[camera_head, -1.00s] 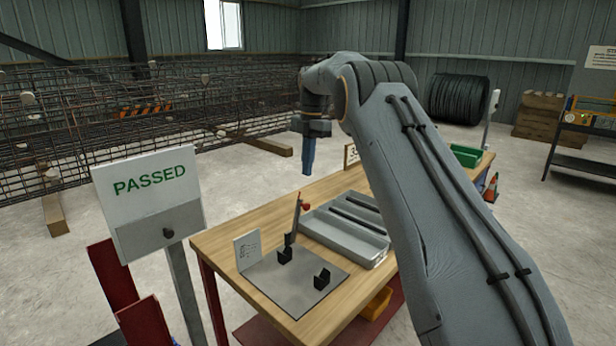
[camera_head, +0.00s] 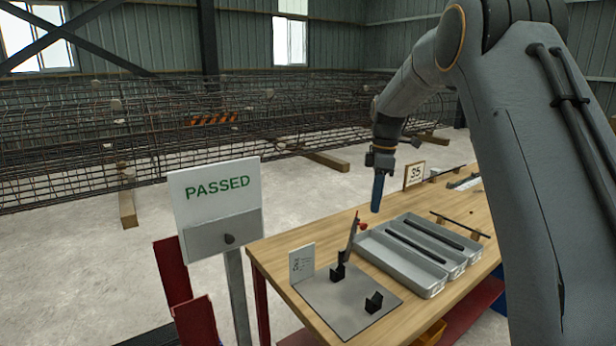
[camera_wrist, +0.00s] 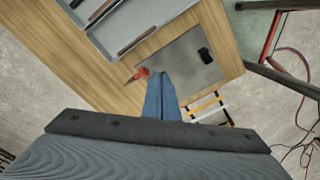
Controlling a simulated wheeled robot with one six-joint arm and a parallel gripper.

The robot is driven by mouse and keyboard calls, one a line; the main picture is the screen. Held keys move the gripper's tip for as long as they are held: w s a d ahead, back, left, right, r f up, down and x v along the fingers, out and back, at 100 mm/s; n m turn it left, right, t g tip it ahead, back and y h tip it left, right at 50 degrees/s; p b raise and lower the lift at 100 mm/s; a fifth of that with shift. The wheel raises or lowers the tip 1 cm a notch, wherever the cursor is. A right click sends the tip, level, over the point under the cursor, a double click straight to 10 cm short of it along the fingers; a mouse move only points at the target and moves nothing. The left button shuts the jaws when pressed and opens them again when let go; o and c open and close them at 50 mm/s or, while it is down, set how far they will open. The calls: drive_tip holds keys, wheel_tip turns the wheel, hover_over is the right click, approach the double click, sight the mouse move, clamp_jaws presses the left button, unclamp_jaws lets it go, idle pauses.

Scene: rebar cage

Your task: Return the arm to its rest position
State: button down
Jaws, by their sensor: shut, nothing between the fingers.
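My gripper (camera_head: 377,194) hangs from my arm above the workbench (camera_head: 272,256), its blue fingers pointing down and closed together. In the wrist view the blue fingers (camera_wrist: 162,98) lie side by side with nothing between them. Behind them in that view are the grey mat (camera_wrist: 180,58) and a small red-tipped tool (camera_wrist: 138,74). In the head view the gripper is above and beyond the red-tipped tool (camera_head: 356,232), apart from it. My arm reaches in from the right side.
A grey tray (camera_head: 430,284) with dark bars in its compartments lies on the bench. Black holders (camera_head: 373,302) stand on the mat. A PASSED sign (camera_head: 218,183) stands at the bench's left. A sign marked 35 (camera_head: 414,174) is farther back. Rebar cages (camera_head: 180,130) fill the background.

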drive_tip(key=s+f+m, duration=0.3)
drive_tip(key=s+m, duration=0.2)
drive_tip(key=s, duration=0.6)
drive_tip(key=s+f+m, duration=0.3)
drive_tip(key=s+m, duration=0.3)
drive_tip(key=s, duration=0.6)
drive_tip(key=s+f+m+t, duration=0.1)
drive_tip(key=s+f+m, duration=0.2)
drive_tip(key=s, duration=0.9)
drive_tip(key=shift+a+f+m+h, duration=0.3)
drive_tip(key=shift+a+f+m, duration=0.05)
drive_tip(key=shift+m, duration=0.85)
drive_tip(key=shift+s+d, duration=0.1)
